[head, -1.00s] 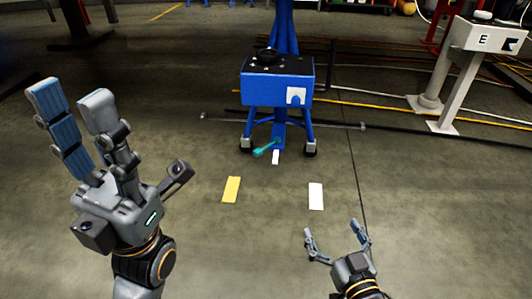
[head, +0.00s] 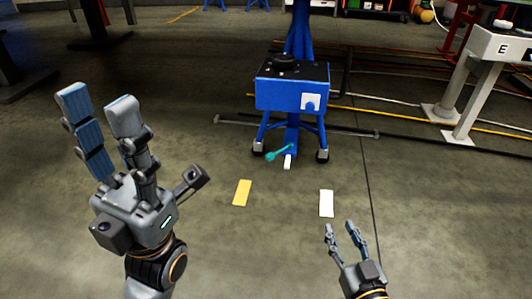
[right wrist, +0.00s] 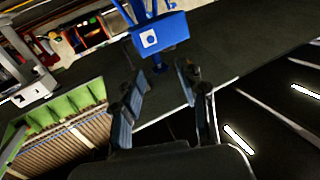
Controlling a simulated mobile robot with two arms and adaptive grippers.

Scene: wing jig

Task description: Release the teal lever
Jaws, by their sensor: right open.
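The teal lever (head: 280,152) is a short bar low at the foot of the blue wheeled stand (head: 292,88). It slants, with its knobbed end to the lower left, just above the floor. My left gripper (head: 100,100) is raised at the left, fingers pointing up and apart, open and empty, well away from the lever. My right gripper (head: 342,230) is low at the right, open and empty, nearer than the lever and apart from it. In the right wrist view, the blue stand (right wrist: 158,38) shows beyond the open fingers; I cannot make out the lever there.
A yellow floor mark (head: 242,193) and a white floor mark (head: 326,204) lie before the stand. A dark rail (head: 230,121) crosses the floor by the stand. A pale pedestal marked E (head: 500,46) stands at the right. The floor between is clear.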

